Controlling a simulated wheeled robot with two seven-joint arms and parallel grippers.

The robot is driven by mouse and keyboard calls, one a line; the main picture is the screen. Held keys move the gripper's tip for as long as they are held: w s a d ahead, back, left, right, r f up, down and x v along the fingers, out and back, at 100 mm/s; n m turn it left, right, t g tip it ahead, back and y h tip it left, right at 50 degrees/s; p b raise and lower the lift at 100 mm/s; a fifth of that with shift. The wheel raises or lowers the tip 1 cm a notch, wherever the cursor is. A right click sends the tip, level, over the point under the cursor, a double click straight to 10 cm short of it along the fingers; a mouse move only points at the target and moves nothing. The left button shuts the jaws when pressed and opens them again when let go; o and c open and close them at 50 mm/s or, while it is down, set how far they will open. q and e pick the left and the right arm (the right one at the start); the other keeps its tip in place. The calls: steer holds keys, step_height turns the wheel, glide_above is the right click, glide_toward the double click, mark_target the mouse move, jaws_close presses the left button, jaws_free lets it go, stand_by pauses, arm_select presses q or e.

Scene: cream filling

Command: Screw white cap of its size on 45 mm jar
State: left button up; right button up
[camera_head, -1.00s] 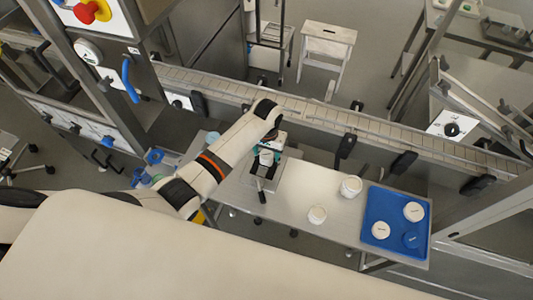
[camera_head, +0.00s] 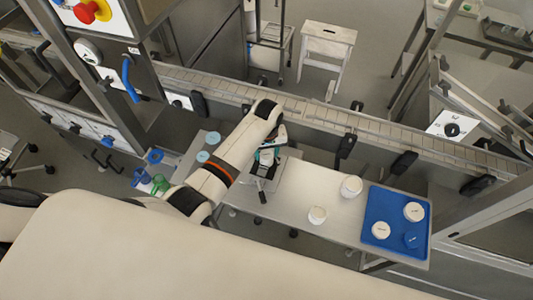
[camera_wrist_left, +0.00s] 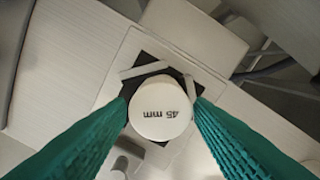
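The white cap marked "45 mm" (camera_wrist_left: 161,112) faces me in the left wrist view, between the teal fingers of my left gripper (camera_wrist_left: 160,105). The fingers meet the cap's two sides and look shut on it. Below it is a dark square fixture with pale clamp bars (camera_wrist_left: 147,69). The jar under the cap is hidden, so I cannot tell how the cap sits on it. In the head view my left gripper (camera_head: 267,157) is over the fixture (camera_head: 260,184) on the table, and it hides the cap. My right gripper is not in view.
A blue tray (camera_head: 377,203) at the table's right end holds white lids (camera_head: 413,211) and a blue one (camera_head: 411,240). Blue and green containers (camera_head: 160,184) stand at the left. A conveyor (camera_head: 385,128) runs behind.

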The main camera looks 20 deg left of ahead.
arm_select(q)
steer(key=c, duration=0.6)
steer(key=o, duration=0.4)
steer(key=c, duration=0.3)
steer(key=m, duration=0.3)
steer(key=shift+m, duration=0.4)
steer(key=shift+c, duration=0.5)
steer(key=shift+m, duration=0.7)
steer(key=shift+c, duration=0.9)
steer(key=shift+m, duration=0.3)
steer(key=m, duration=0.5)
steer(key=shift+m, duration=0.3)
steer(key=o, duration=1.2)
